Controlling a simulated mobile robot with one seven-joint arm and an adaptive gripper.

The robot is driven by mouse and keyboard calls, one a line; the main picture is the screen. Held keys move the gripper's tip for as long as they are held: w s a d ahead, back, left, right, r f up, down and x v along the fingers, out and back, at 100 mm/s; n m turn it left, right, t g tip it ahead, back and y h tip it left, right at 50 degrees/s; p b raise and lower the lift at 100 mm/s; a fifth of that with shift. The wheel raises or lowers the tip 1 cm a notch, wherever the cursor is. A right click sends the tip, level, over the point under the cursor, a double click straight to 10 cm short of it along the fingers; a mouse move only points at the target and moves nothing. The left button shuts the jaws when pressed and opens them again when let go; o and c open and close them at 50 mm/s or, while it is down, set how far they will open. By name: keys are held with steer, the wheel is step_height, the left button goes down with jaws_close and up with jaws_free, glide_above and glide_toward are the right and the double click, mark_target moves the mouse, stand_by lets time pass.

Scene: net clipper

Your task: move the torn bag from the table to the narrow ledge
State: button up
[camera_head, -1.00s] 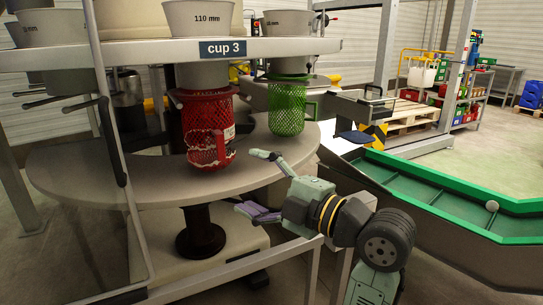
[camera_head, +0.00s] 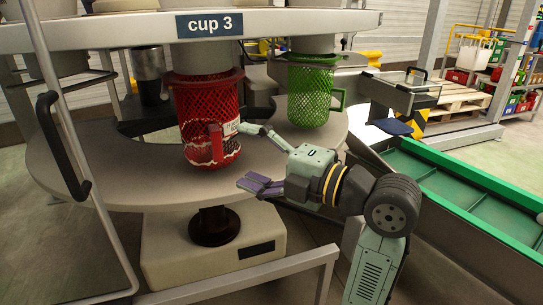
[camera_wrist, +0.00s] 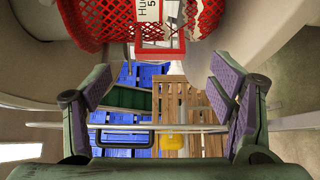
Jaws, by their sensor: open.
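The torn bag is a red net bag (camera_head: 190,105) with a white ragged patch low on its front, a white label and a red handle loop. It stands upright on the round grey table (camera_head: 110,175) below the "cup 3" sign. My gripper (camera_head: 249,156) is open at the bag's right side, fingers spread. One fingertip appears beside the label; I cannot tell if it touches. In the wrist view the bag (camera_wrist: 85,18) hangs across the top, its handle above the empty gap between my fingers (camera_wrist: 160,90). I cannot tell for sure which surface is the narrow ledge.
A green net bag (camera_head: 309,92) stands behind and right on the same table. Above is a grey rim (camera_head: 110,35) with cups. A clear-sided box (camera_head: 400,95) and a green-edged conveyor (camera_head: 450,185) are at right. A metal frame post (camera_head: 62,120) crosses the left.

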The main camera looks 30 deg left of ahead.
mark_target(221, 145)
steer(key=a+p, duration=0.1)
steer(key=a, duration=0.5)
steer(key=shift+w+a, duration=0.1)
steer(key=shift+w, duration=0.05)
steer(key=shift+c, duration=0.6)
steer(key=c, duration=1.3)
steer(key=shift+o, duration=0.2)
steer(key=shift+r, duration=0.2)
